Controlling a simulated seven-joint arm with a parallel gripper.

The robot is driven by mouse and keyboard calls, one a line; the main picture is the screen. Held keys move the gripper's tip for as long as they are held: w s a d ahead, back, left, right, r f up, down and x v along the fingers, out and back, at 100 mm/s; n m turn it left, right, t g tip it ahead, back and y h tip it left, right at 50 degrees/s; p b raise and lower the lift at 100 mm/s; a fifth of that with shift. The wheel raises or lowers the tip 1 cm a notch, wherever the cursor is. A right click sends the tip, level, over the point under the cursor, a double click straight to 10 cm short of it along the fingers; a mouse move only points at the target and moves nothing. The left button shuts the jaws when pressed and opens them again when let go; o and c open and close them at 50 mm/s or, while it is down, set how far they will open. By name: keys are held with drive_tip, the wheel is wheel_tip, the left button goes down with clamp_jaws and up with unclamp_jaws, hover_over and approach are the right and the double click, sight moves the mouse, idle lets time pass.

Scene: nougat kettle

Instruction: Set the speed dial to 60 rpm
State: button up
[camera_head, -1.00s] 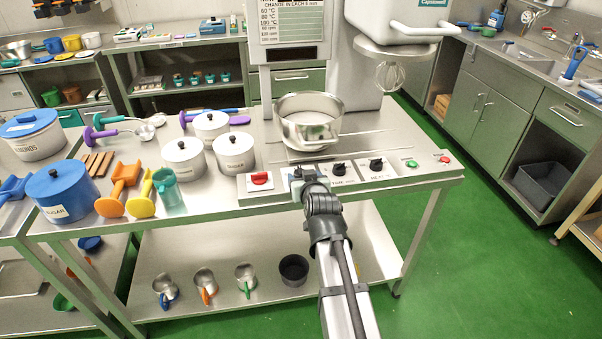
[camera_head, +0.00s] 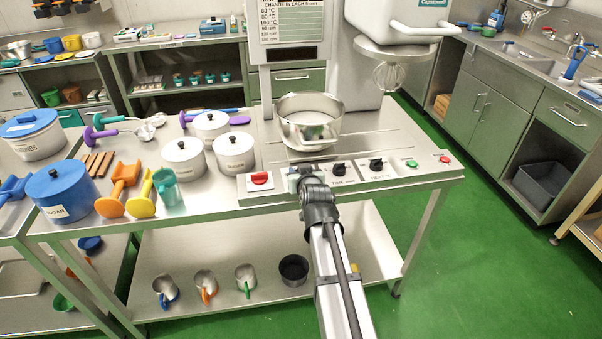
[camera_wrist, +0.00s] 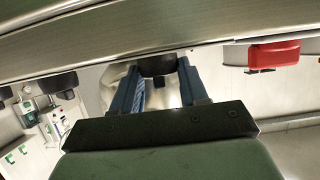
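A control panel (camera_head: 324,188) runs along the front edge of the steel table. In the head view my gripper (camera_head: 298,180) is at its front and hides the speed dial behind it. In the wrist view a black dial (camera_wrist: 158,65), which I take as the speed dial, sits between the two blue fingertips of my gripper (camera_wrist: 159,74). The fingers stand close on both sides of it and appear shut on it. Its scale and setting are not readable.
A red switch (camera_head: 260,180) is left of my gripper. The time dial (camera_head: 339,169) and heat dial (camera_head: 376,165) are to the right, then a green button (camera_head: 411,163) and a red button (camera_head: 445,159). A steel kettle (camera_head: 308,128) stands behind the panel.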

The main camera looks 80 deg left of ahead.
drive_tip(key=c, duration=0.5)
drive_tip(key=shift+w+n+g, duration=0.15)
drive_tip(key=shift+n+g, duration=0.45)
drive_tip(key=shift+g, duration=0.1)
drive_tip(key=shift+w+a+n+g+h, duration=0.15)
drive_tip(key=shift+n+g+h, duration=0.25)
drive_tip(key=shift+n+g, duration=0.85)
drive_tip(key=shift+w+a+n+g+h, duration=0.15)
drive_tip(key=shift+n+g+h, duration=0.25)
drive_tip(key=shift+n+g, duration=0.8)
drive_tip(key=n+g+h, duration=0.2)
drive_tip(key=g, duration=0.1)
drive_tip(key=shift+n, duration=0.35)
drive_tip(key=shift+w+n+g+h, duration=0.1)
drive_tip(key=shift+n+g+h, duration=0.55)
drive_tip(key=shift+n+h, duration=0.15)
drive_tip(key=shift+d, duration=0.1)
drive_tip(key=o, duration=1.1)
drive_tip(key=shift+c, duration=0.2)
